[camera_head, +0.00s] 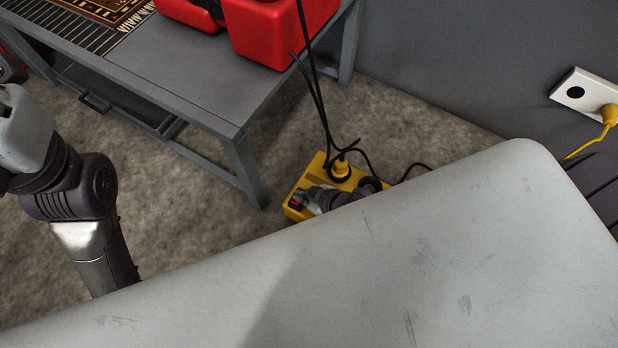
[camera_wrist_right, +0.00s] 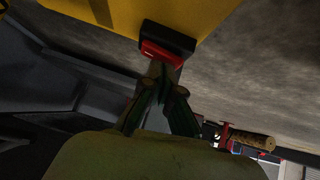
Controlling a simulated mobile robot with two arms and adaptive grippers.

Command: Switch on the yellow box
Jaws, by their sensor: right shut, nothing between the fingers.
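The yellow box (camera_head: 318,168) is on the floor beside the table leg, with a yellow plug in its top. A red rocker switch in a black frame (camera_wrist_right: 168,48) is on the box, which fills the top of the right wrist view (camera_wrist_right: 90,12). My right gripper (camera_head: 304,198) is at the box's left end, partly hidden by a pale grey surface. In the right wrist view its closed fingertips (camera_wrist_right: 158,68) are at the lower edge of the red switch; touching or just short, I cannot tell. It holds nothing. My left gripper is out of view.
A grey metal table (camera_head: 185,85) with red containers (camera_head: 275,32) stands at the upper left. Black cables hang to the box. A white wall socket (camera_head: 575,91) holds a yellow plug and cord at right. Carpeted floor (camera_head: 190,205) left of the box is clear.

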